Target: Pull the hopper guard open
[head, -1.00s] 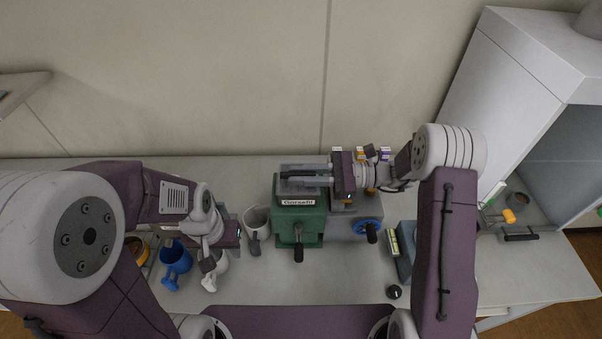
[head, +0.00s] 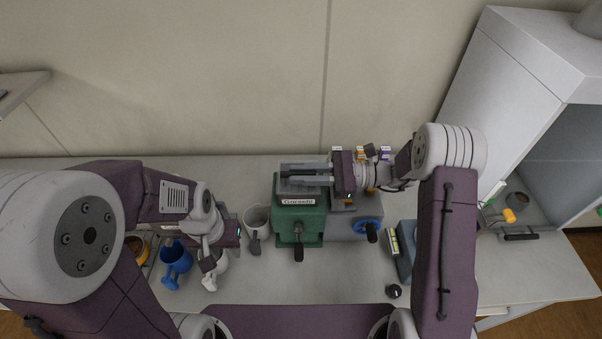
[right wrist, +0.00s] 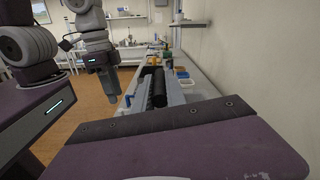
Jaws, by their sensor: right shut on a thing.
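The green machine (head: 285,222) stands on the bench with a name label and a front crank. The hopper guard on its top is mostly covered by my right gripper. My right gripper (head: 300,174) reaches in from the right over the machine's top, shut on a dark bar (head: 298,167), which looks like the guard's handle. A black cylinder (right wrist: 160,85) shows beside a grey finger in the right wrist view. My left gripper (head: 210,250) is low at the left, near a white pitcher (head: 214,274); its finger opening cannot be made out.
A grey machine with a blue handwheel (head: 367,229) adjoins on the right. A blue-grey box (head: 405,252) and a black knob (head: 394,291) are right. The front middle bench is clear.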

